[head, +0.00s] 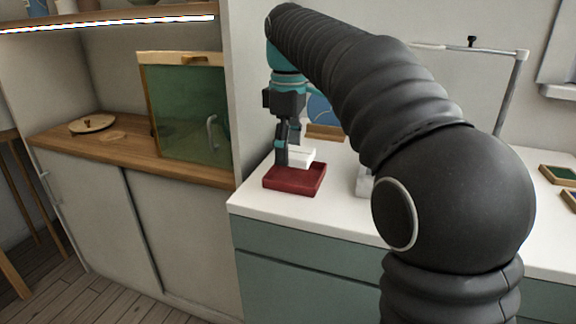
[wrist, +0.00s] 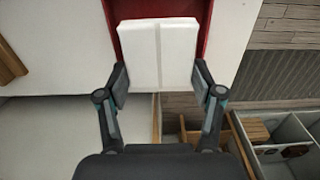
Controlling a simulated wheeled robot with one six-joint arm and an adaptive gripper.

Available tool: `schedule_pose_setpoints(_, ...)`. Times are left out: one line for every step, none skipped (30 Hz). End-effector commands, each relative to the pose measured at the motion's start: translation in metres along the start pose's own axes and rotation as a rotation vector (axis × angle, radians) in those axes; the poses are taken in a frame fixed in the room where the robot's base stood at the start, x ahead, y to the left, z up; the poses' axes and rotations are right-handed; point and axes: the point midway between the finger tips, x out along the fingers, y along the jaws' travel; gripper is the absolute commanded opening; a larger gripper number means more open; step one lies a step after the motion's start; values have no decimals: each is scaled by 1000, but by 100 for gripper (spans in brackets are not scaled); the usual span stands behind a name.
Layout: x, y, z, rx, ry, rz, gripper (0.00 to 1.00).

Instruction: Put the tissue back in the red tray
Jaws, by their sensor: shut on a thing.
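The tissue is a white, block-like pack (head: 302,157) with a seam down its middle, clear in the wrist view (wrist: 158,52). My gripper (head: 290,156) points down and is shut on it; in the wrist view its fingers (wrist: 159,80) press on both sides of the pack. The red tray (head: 293,181) stands on the white counter directly below the tissue. Its red edge shows around the tissue in the wrist view (wrist: 204,12). Whether the tissue touches the tray floor or hangs just above it, I cannot tell.
The white counter (head: 255,203) has free room in front of the tray. A cabinet with a green-fronted panel (head: 187,115) stands to the left. Small framed trays (head: 558,174) lie at the far right. My arm hides part of the counter.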

Motion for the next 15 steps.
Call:
schedule_pose_setpoints(3,0,-1,-1,-1,-1,23)
schedule_pose_setpoints(6,0,-1,-1,-1,-1,23)
schedule_pose_setpoints(12,0,-1,0,0,-1,23)
schedule_pose_setpoints(16,-1,-1,0,-1,-1,23)
schedule_pose_setpoints(21,-1,-1,0,-1,-2,23)
schedule_pose_setpoints(27,-1,-1,0,-1,-1,23)
schedule_pose_setpoints(30,-1,-1,0,-1,-1,23)
schedule_pose_setpoints(34,-1,0,0,-1,-1,23)
schedule_pose_setpoints(37,-1,0,0,-1,-1,23)
schedule_pose_setpoints(39,0,-1,0,0,0,23)
schedule_pose_setpoints(40,0,-1,0,0,0,23)
schedule_pose_setpoints(41,0,-1,0,0,0,23)
schedule_pose_setpoints(41,0,-1,-1,0,1,23)
schedule_pose_setpoints(41,0,-1,-1,0,1,23)
schedule_pose_setpoints(40,0,-1,-1,1,1,23)
